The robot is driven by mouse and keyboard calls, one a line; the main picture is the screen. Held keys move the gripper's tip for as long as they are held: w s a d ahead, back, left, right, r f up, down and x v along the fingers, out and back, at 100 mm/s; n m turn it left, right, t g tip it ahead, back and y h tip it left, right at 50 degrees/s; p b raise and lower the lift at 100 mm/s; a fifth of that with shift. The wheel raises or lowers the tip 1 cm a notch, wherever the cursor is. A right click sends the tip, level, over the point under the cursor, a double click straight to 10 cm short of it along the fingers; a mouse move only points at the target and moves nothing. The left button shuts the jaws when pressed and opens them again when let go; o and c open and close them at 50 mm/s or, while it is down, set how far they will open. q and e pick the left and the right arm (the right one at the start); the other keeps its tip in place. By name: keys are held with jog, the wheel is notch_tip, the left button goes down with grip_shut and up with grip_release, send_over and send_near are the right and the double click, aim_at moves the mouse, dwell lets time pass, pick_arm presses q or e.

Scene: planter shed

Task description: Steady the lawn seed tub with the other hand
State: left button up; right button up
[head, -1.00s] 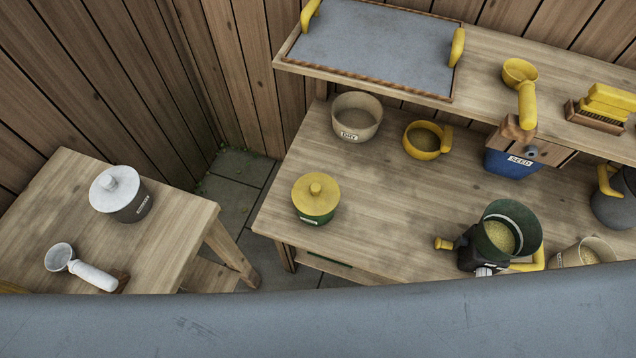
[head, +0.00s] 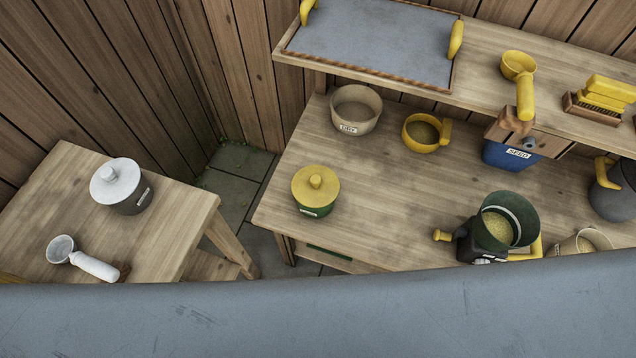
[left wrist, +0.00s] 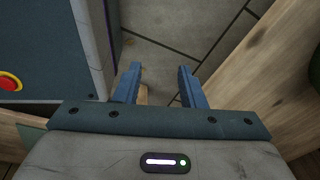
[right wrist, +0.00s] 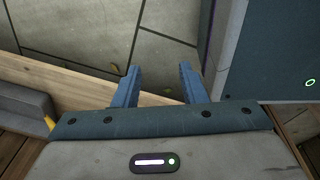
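Two lidded tubs could be the lawn seed tub; their labels are too small to read. One is a dark green tub (head: 316,211) with a yellow knobbed lid, upright at the left end of the long bench. The other is a dark grey tub (head: 133,201) with a white knobbed lid, upright on the small left table. Neither gripper touches a tub. My left gripper (left wrist: 158,70) is open and empty above floor slabs in the left wrist view. My right gripper (right wrist: 158,70) is open and empty, also above floor slabs in its wrist view. Neither gripper shows in the head view.
A cream bowl (head: 356,109), a yellow cup (head: 427,133), a blue bin labelled SEED (head: 509,157) and a green hopper with grain (head: 509,218) stand on the bench. A white scoop (head: 94,266) lies on the small table (head: 166,253). A raised shelf (head: 480,70) runs along the back.

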aim_at(319, 183)
jog(key=shift+o, duration=1.1)
jog(key=shift+s+d, duration=0.1)
jog(key=shift+s, duration=0.4)
jog(key=w+a+r+m+t+y, duration=0.1)
jog(key=w+a+r+m+t, duration=0.2)
jog(key=w+a+r+t, duration=0.75)
jog(key=w+r, duration=0.4)
jog(key=r, duration=0.4)
jog(key=w+a+r+t, duration=0.1)
jog(key=w+r+t, duration=0.2)
jog(key=w+r, duration=0.45)
jog(key=w+a+r+t, duration=0.2)
jog(key=w+r, duration=0.3)
jog(key=r, duration=0.6)
pick_arm(q)
jog(key=shift+s, duration=0.6)
pick_arm(e)
jog(key=w+a+r+n+y, duration=0.1)
jog(key=w+a+n+y, duration=0.2)
jog(key=w+a, duration=0.2)
jog(key=w+a+r+n+g+y, duration=0.1)
jog(key=w+a+n+y, duration=0.2)
jog(key=w+a, duration=0.2)
jog(key=w+a+r+n+g+y, duration=0.1)
jog(key=w+a+n+y, duration=0.2)
jog(key=w+a, duration=0.2)
jog(key=shift+a+r+y, duration=0.2)
jog(key=shift+a+y, duration=0.1)
jog(key=shift+y, duration=0.1)
